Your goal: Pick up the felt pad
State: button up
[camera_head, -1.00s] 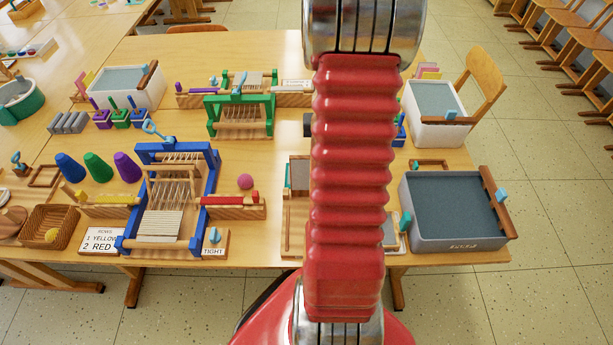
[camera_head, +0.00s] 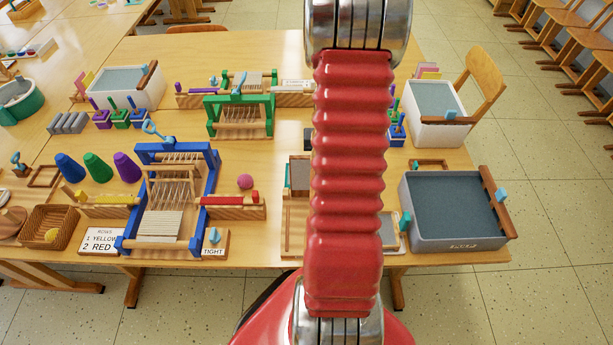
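I cannot tell for sure which thing is the felt pad. A flat grey piece (camera_head: 300,173) lies in a wooden frame on the table, just left of my red arm. Another flat grey piece (camera_head: 389,231) shows on the right side of my arm, partly hidden by it. Either may be the pad. My arm runs up the middle of the view and hides part of the wooden trays there. My gripper is out of view.
A grey bin (camera_head: 455,244) stands at the table's right front corner, with a white bin (camera_head: 436,131) behind it. A blue loom (camera_head: 165,210) and a green loom (camera_head: 240,119) stand to the left. A pink ball (camera_head: 245,181) lies beside the blue loom.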

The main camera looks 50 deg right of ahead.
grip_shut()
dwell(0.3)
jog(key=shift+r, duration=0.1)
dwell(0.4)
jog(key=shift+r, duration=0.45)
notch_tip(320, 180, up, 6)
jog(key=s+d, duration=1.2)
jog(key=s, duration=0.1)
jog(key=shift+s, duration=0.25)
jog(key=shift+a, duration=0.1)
